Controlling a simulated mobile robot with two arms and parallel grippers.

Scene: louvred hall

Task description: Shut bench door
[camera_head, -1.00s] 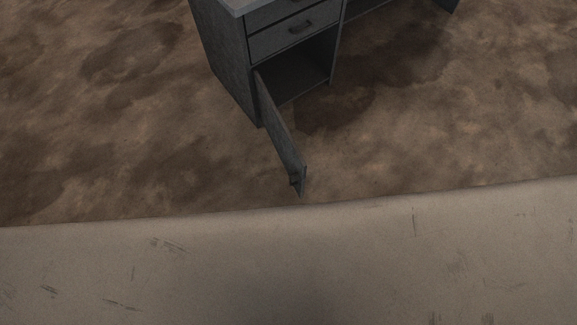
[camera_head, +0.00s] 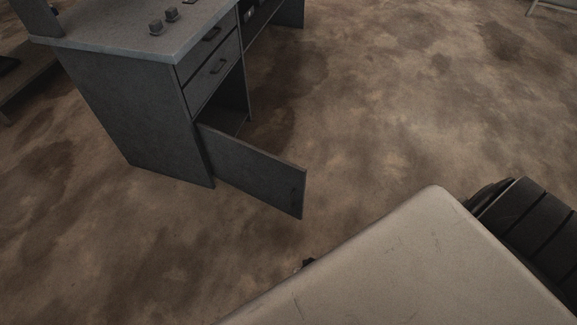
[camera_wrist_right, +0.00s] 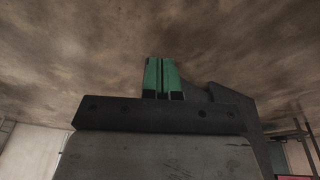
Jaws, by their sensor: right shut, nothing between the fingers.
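The grey bench (camera_head: 135,105) stands at the upper left of the head view. Its lower door (camera_head: 252,170) is swung wide open, hinged at the near left corner of the cabinet. The door's free edge points right and toward me. A small dark handle shows faintly near that edge. The open compartment (camera_head: 229,103) beneath the two drawers is dark. My right gripper (camera_wrist_right: 163,75) shows in the right wrist view with green fingers together and nothing between them. It is over bare floor, with no door in that view. My left gripper is not in view.
Small blocks (camera_head: 164,22) sit on the bench top. A low dark shelf or platform (camera_head: 25,80) is at the far left. Brown mottled floor is clear around the door and to the right. A pale piece of furniture (camera_head: 552,6) stands at the top right.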

